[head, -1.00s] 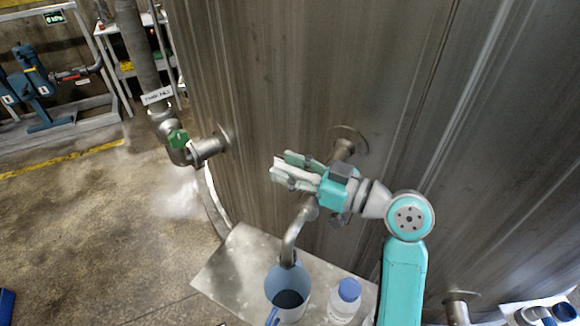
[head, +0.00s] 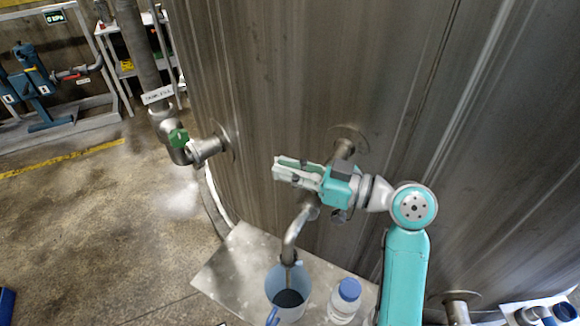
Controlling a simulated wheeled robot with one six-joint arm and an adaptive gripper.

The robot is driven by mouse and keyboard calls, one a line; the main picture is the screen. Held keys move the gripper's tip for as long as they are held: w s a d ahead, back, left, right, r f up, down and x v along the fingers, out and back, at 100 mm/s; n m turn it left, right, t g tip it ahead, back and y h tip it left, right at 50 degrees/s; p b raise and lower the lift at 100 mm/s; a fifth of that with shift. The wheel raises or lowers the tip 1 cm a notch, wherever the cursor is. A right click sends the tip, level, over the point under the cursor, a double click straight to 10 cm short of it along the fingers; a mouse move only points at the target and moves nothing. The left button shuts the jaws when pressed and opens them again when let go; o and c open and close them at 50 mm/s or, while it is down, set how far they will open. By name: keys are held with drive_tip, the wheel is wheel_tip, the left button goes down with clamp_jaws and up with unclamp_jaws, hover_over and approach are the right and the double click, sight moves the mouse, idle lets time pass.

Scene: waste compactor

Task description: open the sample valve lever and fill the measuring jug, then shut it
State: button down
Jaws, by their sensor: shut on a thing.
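My gripper (head: 285,170) is in front of the tank wall, above the sample pipe. It is shut on the pale sample valve lever (head: 298,175), which lies between its fingers and is mostly hidden by them. The bent metal spout (head: 292,238) curves down from the valve and ends above the measuring jug. The blue measuring jug (head: 273,282) stands upright under the spout, with dark liquid (head: 289,298) in it. A thin streak shows below the spout mouth; I cannot tell clearly whether it is flowing liquid.
The jug stands on a metal shelf (head: 237,265) beside a white bottle with a blue cap (head: 349,290). The large tank (head: 270,80) fills the middle and right. The floor at left is mostly open.

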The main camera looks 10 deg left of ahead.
drive_tip(key=shift+s+n+g, duration=0.35)
drive_tip(key=shift+n+g, duration=0.45)
drive_tip(key=shift+g, duration=0.45)
drive_tip(key=shift+s+n+g, duration=0.35)
drive_tip(key=shift+n+g, duration=0.45)
drive_tip(key=shift+g, duration=0.5)
drive_tip(key=shift+s+n+g, duration=0.35)
drive_tip(key=shift+n+g, duration=0.45)
drive_tip(key=shift+g, duration=0.45)
drive_tip(key=shift+s, duration=0.1)
drive_tip(key=c, duration=1.1)
unclamp_jaws()
drive_tip(key=d, duration=0.4)
drive_tip(key=w+d, duration=0.1)
drive_tip(key=d, duration=0.3)
drive_tip(key=w+d, duration=0.1)
drive_tip(key=d, duration=0.2)
drive_tip(key=shift+w+d, duration=0.15)
drive_tip(key=shift+d, duration=0.25)
